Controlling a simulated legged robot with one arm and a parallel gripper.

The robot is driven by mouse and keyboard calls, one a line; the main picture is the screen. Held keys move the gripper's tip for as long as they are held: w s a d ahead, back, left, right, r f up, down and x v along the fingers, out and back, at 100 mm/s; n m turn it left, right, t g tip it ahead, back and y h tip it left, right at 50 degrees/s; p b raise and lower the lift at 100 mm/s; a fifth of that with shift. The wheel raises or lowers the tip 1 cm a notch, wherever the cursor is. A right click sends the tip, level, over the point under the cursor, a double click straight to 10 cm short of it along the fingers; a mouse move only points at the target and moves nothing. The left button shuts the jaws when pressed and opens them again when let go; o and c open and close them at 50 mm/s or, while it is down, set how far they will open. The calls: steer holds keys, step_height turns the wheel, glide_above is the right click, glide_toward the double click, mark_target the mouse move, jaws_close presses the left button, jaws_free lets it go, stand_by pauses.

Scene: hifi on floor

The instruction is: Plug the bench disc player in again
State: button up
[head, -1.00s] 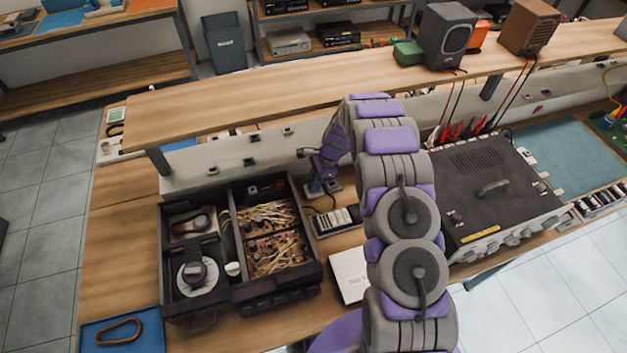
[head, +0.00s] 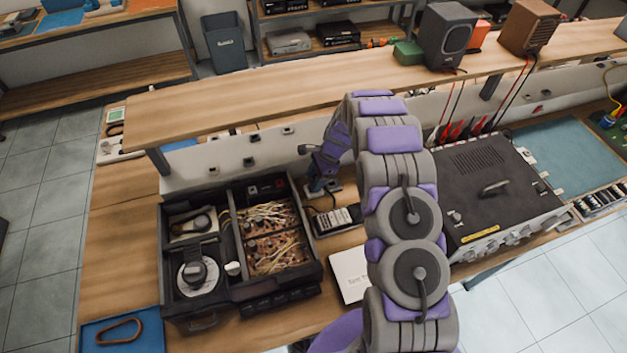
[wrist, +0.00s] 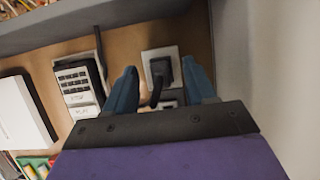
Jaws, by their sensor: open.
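The disc player (head: 228,283) is an open black chassis on the bench, with a disc and wired brown boards inside. My gripper (head: 318,186) points down just right of its back corner. In the wrist view my gripper (wrist: 160,67) is open, its two blue fingers on either side of a black plug (wrist: 162,72). The plug stands on a pale square plate (wrist: 149,54) on the bench, with a black cable running from it. The plug is largely hidden in the head view.
A black keypad device (head: 337,222) lies beside the player, with a white box (head: 349,275) nearer. A pale socket panel (head: 225,160) runs along the back under a raised wooden shelf (head: 250,92). A large grey instrument (head: 490,190) stands right. A blue tray (head: 95,335) lies front left.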

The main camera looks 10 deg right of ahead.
steer(key=a+p+v, duration=0.1)
steer(key=p+v, duration=0.3)
steer(key=v, duration=1.6)
steer(key=shift+s+a+r, duration=0.2)
steer(key=shift+s+r, duration=0.05)
steer(key=shift+r, duration=0.4)
